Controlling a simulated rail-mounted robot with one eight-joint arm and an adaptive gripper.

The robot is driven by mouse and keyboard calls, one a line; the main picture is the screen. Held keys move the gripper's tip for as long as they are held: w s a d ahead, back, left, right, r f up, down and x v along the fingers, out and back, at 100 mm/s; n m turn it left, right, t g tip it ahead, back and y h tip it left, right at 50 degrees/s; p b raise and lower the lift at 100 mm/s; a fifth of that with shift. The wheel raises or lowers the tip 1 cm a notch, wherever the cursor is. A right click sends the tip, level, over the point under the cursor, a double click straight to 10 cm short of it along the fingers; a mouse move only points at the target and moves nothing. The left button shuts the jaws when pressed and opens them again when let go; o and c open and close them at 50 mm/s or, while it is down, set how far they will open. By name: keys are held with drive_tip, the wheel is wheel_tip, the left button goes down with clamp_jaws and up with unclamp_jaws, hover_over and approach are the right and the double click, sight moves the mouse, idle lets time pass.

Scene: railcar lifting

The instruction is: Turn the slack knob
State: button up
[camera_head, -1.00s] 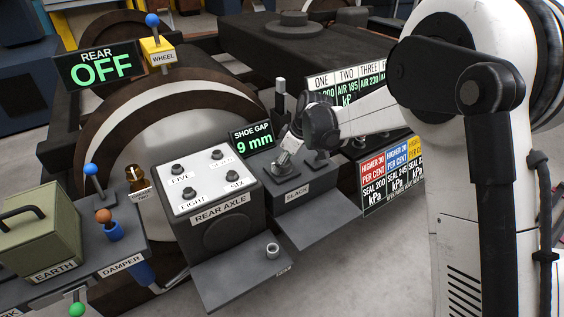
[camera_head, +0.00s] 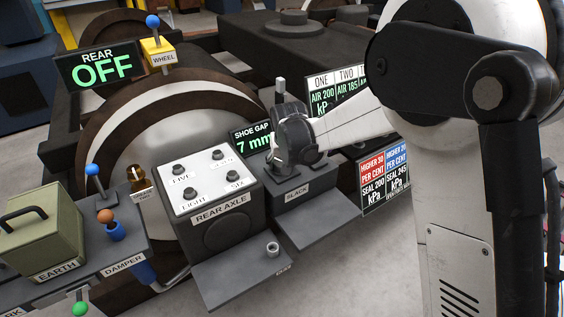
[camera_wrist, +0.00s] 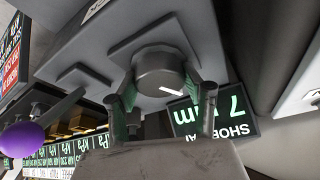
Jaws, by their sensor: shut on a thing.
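The slack knob (camera_wrist: 160,72) is a round dark grey knob with a white mark on its face, set on a grey plate in the wrist view. My gripper (camera_wrist: 162,97) is shut on it, with one green-padded finger on each side. In the head view my gripper (camera_head: 283,168) is over the box labelled SLACK (camera_head: 297,192) and hides the knob. The shoe gap display (camera_head: 252,138) reads 7 mm and is partly covered by my gripper; it also shows in the wrist view (camera_wrist: 215,115).
The REAR AXLE box (camera_head: 222,215) with several buttons stands just left of the slack box. An upright lever (camera_head: 280,92) stands close behind my gripper. Air pressure boards (camera_head: 335,92) and seal boards (camera_head: 383,180) are to the right. A REAR OFF sign (camera_head: 97,66) is at the left.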

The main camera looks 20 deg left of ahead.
drive_tip(key=shift+m+h, duration=0.8)
drive_tip(key=shift+m, duration=1.4)
drive_tip(key=o, duration=1.1)
drive_tip(key=shift+r, duration=0.1)
drive_tip(key=v, duration=1.2)
drive_tip(key=shift+s+a, duration=0.1)
drive_tip(key=shift+s, duration=0.1)
